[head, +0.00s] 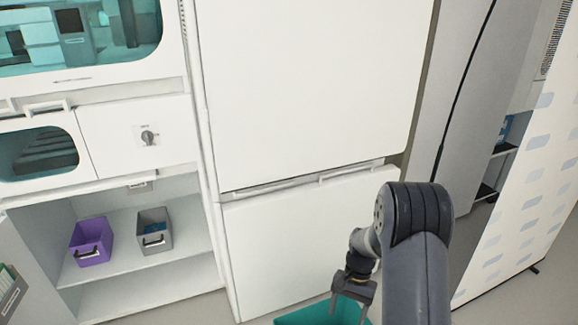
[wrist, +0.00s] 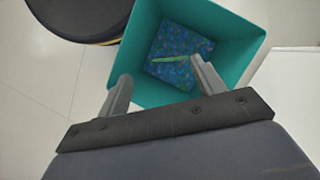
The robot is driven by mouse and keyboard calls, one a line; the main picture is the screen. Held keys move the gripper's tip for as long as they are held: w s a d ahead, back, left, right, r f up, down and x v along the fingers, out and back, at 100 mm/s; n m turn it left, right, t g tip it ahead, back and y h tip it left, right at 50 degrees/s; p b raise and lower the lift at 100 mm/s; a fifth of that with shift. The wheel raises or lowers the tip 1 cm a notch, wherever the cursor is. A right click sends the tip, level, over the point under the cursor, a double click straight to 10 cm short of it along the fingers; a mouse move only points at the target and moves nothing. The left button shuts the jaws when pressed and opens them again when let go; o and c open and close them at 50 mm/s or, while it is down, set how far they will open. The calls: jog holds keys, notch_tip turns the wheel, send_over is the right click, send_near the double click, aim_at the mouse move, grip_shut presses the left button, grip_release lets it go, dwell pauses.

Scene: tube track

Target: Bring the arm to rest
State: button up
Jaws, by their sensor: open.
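My arm shows at the lower right of the head view, bent over with its end pointing down. My gripper (head: 352,300) is above a teal bin (head: 318,314) at the bottom edge of that view. In the wrist view my gripper (wrist: 162,75) has its two fingers apart with nothing between them. The teal bin (wrist: 245,62) lies below and beyond the fingers there. Its bottom holds a blue speckled layer (wrist: 178,50) with a thin green piece (wrist: 170,59) on it.
A white cabinet with two large doors (head: 310,90) stands close ahead. At left, an open shelf holds a purple bin (head: 91,241) and a grey bin (head: 154,231). A patterned white panel (head: 530,170) stands at right. A dark round object (wrist: 75,15) is beside the teal bin.

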jog(key=s+r+n+h+p, duration=0.2)
jog(key=r+n+p, duration=0.3)
jog(key=p, duration=1.1)
notch_tip(320, 180, up, 2)
jog(key=shift+s+a, duration=0.3)
jog(key=shift+s, duration=0.6)
jog(key=shift+s+r+g+p, duration=0.15)
jog(key=shift+g+p, duration=0.15)
jog(key=shift+p, duration=0.3)
